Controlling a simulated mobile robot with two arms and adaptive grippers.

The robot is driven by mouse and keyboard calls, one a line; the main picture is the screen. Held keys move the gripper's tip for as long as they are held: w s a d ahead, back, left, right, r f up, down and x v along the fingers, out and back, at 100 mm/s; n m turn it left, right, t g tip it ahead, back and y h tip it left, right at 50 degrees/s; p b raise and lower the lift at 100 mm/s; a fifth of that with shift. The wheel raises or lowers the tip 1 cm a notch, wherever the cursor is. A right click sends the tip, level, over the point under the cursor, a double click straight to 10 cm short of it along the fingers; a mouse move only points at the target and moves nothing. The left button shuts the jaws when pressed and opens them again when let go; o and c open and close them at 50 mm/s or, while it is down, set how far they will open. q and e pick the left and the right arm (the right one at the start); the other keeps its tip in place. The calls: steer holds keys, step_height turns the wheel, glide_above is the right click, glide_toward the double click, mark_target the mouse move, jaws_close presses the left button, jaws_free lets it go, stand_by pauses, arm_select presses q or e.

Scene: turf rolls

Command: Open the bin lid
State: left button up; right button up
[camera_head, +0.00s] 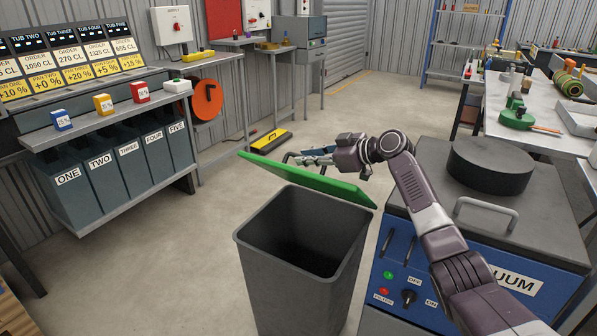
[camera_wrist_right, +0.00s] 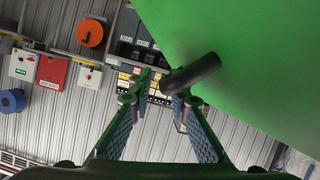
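The dark grey bin (camera_head: 303,260) stands in the foreground with its dark inside showing. Its green lid (camera_head: 305,181) is raised and tilted at the far side of the opening. My right gripper (camera_head: 305,156) is beyond the lid, on its outer side, partly hidden by it. In the right wrist view, the lid (camera_wrist_right: 255,50) fills the upper right and a dark round bar handle (camera_wrist_right: 195,73) sticks out from it. The fingers of the gripper (camera_wrist_right: 168,92) are spread, with the bar's end near the tips; contact cannot be made out. My left gripper is not in view.
A blue machine with a grey top (camera_head: 430,175) stands close to the bin's right, under my right arm. A rack with labelled tubs (camera_head: 110,165) is at the left. A yellow-and-black item (camera_head: 266,141) lies on the floor behind. The floor left of the bin is clear.

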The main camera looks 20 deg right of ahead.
mark_target(303, 170)
steer(key=shift+n+t+h, duration=0.3)
steer(key=shift+n+h, duration=0.1)
steer(key=shift+n, duration=0.1)
steer(key=shift+s+a+f, duration=0.5)
steer(key=shift+a+f, duration=0.1)
steer(key=shift+f, duration=0.1)
steer(key=shift+s+a+f, duration=0.45)
steer(key=shift+a+f, duration=0.15)
steer(key=shift+f, duration=0.1)
steer(key=shift+s+d, duration=0.1)
steer(key=shift+p+v, duration=0.55)
steer(key=shift+v, duration=0.95)
steer(key=shift+p+v, duration=0.3)
steer(key=shift+v, duration=2.6)
